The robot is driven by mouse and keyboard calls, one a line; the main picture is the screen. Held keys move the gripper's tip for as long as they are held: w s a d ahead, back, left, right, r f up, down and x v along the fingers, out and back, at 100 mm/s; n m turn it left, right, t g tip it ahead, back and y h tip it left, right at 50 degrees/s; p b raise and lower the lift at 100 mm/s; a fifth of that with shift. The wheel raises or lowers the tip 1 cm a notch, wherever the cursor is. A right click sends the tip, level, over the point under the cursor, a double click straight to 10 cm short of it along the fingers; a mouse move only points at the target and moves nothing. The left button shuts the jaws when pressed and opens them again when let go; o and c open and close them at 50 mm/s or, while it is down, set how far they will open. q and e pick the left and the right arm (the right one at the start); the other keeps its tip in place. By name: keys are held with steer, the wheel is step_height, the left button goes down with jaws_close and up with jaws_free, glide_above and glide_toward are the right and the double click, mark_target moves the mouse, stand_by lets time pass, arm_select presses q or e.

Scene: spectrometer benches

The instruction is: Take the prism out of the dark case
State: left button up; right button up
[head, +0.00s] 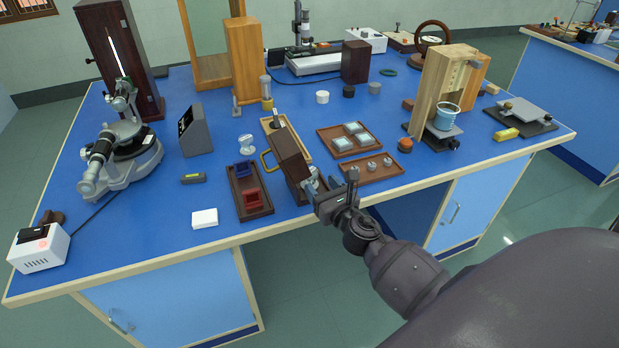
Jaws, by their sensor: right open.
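The dark brown case (289,158) stands near the front edge of the blue bench, with a tilted dark panel that looks like its raised lid. My right gripper (316,188) is open at the right side of the case, close to its lower part. Pale, shiny bits show between the fingers and the case. I cannot tell whether these are the prism or gripper parts. The prism is otherwise not clearly visible, and the inside of the case is mostly hidden by the panel and the gripper. My left gripper is not in view.
A tray with blue and red holders (264,210) stands left of the case. A tray with glassy squares (327,147) and a tray with small round pieces (350,181) stand to the right. A spectrometer (122,165) stands at left.

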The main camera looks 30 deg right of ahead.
mark_target(313, 174)
steer(key=shift+w+d+f, duration=0.1)
steer(key=shift+w+d, duration=0.1)
steer(key=shift+w, duration=1.15)
steer(key=shift+w+d, duration=0.15)
steer(key=shift+w, duration=1.15)
steer(key=c, duration=0.7)
steer(key=shift+o, duration=0.2)
